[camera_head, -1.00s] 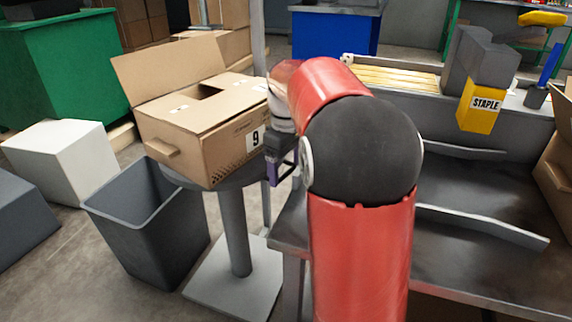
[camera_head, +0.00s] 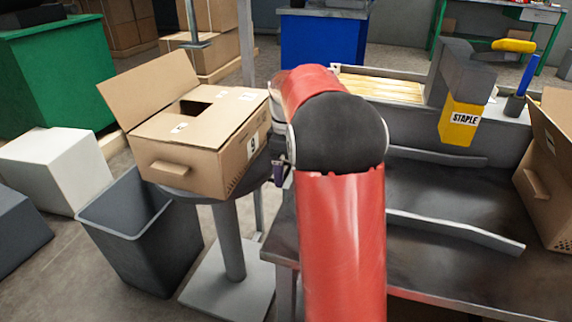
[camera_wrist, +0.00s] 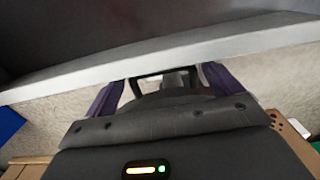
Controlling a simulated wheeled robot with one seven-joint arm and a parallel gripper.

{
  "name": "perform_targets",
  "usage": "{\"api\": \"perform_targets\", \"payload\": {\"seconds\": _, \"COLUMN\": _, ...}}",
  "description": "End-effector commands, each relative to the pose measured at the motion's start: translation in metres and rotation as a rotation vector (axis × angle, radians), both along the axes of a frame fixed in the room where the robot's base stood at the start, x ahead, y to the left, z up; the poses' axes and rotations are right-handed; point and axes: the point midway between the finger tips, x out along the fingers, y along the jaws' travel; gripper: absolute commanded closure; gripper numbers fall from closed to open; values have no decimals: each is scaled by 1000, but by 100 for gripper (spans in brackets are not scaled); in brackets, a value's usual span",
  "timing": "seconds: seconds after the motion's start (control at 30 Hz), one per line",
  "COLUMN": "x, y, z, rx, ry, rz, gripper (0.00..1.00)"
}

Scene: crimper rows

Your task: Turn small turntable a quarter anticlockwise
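The small turntable (camera_head: 259,174) is a round grey top on a grey post with a square foot. An open cardboard box (camera_head: 180,146) rests on it, its handle end facing front left and a "9" label on its right side. My gripper (camera_head: 280,172) is low beside the right side of the box and the turntable's rim, mostly hidden by my arm; I cannot tell if it touches. In the wrist view its two purple fingers (camera_wrist: 163,88) are spread apart with nothing seen held. A grey slab with a pale edge fills the top of that view; I cannot tell what it is.
A grey bin (camera_head: 140,232) stands left of the post. A dark metal workbench (camera_head: 440,230) with rails is on the right, bearing a yellow "STAPLE" tool (camera_head: 461,120) and another box (camera_head: 548,175). A white block (camera_head: 57,168) and a green container (camera_head: 55,75) are at left.

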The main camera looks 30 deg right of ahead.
Motion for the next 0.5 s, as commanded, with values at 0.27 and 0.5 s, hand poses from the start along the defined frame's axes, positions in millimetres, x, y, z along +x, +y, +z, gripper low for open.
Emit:
{"api": "perform_targets", "payload": {"seconds": 0.27, "x": 0, "y": 0, "z": 25, "rx": -1, "ry": -2, "rz": 0, "gripper": 9}}
{"api": "perform_targets", "payload": {"seconds": 0.5, "x": 0, "y": 0, "z": 64, "rx": -1, "ry": -2, "rz": 0, "gripper": 9}}
